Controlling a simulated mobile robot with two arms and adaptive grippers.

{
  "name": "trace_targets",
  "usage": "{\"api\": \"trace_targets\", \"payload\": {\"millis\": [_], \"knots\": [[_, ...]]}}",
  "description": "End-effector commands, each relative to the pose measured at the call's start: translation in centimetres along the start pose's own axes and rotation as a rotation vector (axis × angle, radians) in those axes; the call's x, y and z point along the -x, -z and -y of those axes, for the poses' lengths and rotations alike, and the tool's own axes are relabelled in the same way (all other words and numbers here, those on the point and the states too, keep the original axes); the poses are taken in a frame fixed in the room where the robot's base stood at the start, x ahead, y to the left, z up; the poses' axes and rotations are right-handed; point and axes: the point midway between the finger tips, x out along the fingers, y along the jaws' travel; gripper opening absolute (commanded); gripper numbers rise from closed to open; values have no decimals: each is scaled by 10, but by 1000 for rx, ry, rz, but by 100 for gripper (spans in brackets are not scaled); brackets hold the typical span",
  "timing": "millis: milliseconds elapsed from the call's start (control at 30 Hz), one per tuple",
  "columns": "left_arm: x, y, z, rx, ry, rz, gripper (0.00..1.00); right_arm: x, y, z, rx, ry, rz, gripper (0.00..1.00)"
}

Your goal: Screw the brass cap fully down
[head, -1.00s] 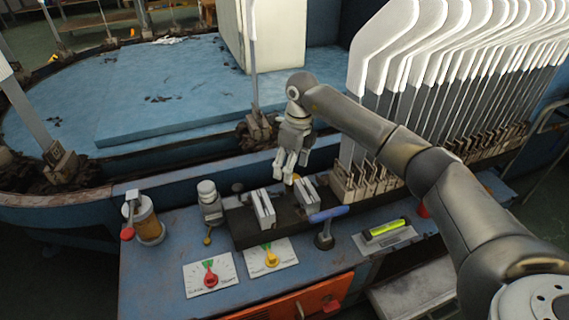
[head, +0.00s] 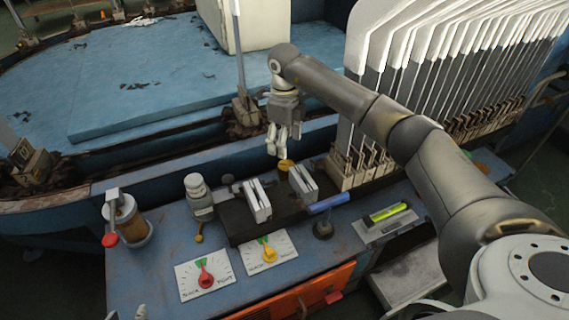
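A brass-coloured cap (head: 285,165) sits at the back edge of the dark fixture, between two pale upright blocks and the blue wall. I cannot see its thread or how far down it sits. My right gripper (head: 278,153) hangs over the cap, pointing down, with its fingertips just above and slightly left of it in the picture. Its fingers look apart, with nothing between them. Two small grey tips at the bottom left edge may be my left gripper (head: 127,314); the rest of it is out of frame.
The pale blocks (head: 257,201) stand on the dark fixture (head: 238,222). A grey bottle-like part (head: 199,198), a brown jar (head: 127,222), two dial cards (head: 205,272), a blue-handled tool (head: 326,204) and a green level (head: 389,212) surround it. A rack of white-topped boards (head: 455,45) is close at right.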

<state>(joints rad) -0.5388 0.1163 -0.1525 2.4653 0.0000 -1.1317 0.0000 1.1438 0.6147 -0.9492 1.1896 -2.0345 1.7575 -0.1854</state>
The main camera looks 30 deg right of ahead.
Motion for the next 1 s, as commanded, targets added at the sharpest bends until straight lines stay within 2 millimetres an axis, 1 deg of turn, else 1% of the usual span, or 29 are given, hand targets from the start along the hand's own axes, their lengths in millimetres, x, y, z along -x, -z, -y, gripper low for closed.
{"api": "trace_targets", "payload": {"millis": [33,200,467,600,767,1000], "knots": [[-3,8,-1,-1,-3,-43,40,-5,0,0,0,0,0,64],[-6,39,-5,-3,-11,-195,40,-12,0,0,0,0,0,64],[1,85,-12,-4,-25,-427,40,-24,0,0,1,0,0,64],[9,108,-15,-4,-33,-551,40,-30,0,0,1,-1,0,64],[22,132,-19,-2,-42,-694,40,-37,0,0,1,-1,0,64],[47,162,-24,2,-56,-908,40,-47,0,0,0,-1,0,64]]}}
